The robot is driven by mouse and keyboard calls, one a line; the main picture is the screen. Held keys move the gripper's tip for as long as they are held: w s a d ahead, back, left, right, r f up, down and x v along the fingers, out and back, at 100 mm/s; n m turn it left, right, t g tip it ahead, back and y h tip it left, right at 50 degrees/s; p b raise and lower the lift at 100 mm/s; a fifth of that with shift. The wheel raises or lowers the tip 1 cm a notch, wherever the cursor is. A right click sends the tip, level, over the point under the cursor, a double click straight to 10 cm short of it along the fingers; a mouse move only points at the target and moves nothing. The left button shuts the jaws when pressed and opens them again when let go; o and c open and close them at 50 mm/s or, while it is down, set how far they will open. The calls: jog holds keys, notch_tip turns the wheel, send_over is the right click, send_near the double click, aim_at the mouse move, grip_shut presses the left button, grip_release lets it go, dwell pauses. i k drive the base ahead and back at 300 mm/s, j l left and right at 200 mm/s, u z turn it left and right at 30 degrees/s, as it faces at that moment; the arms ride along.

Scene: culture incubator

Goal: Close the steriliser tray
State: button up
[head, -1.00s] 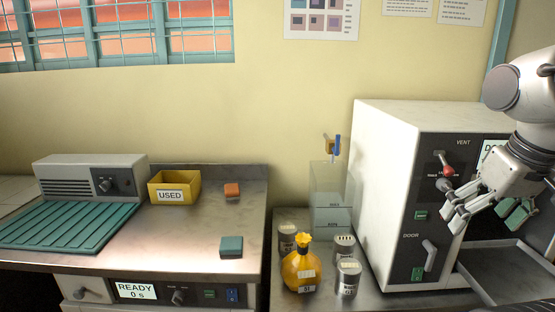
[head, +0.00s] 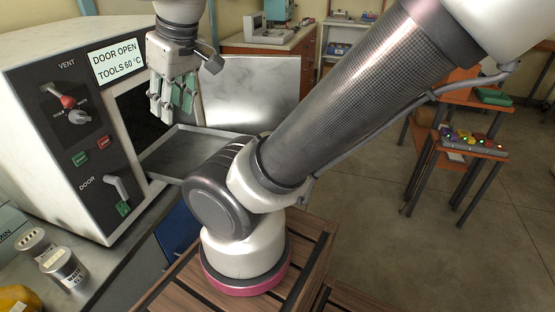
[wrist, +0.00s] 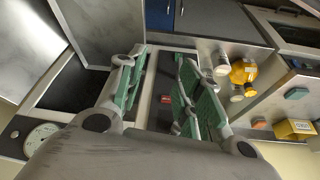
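The steriliser tray (head: 205,143) is a shallow grey metal tray. In the head view it sticks out of the dark opening of the white steriliser (head: 60,150). The steriliser door (head: 250,92) stands swung open behind the tray. The display (head: 116,60) reads "DOOR OPEN TOOLS 60 °C". My gripper (head: 168,108) hangs above the tray's inner part, in front of the opening, fingers pointing down. In the wrist view my gripper (wrist: 158,68) has its green-padded fingers spread apart with nothing between them. I cannot tell whether the tray holds anything where the fingers cover it.
The door handle (head: 117,187) and vent lever (head: 61,97) are on the steriliser's front panel. Two labelled canisters (head: 64,268) stand at the lower left. My arm crosses the middle of the head view. In the wrist view a yellow flask (wrist: 243,71) and yellow bin (wrist: 295,129) show at right.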

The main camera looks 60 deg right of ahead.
aim_at(183, 148)
jog(key=z, duration=1.35)
jog(key=u, duration=0.45)
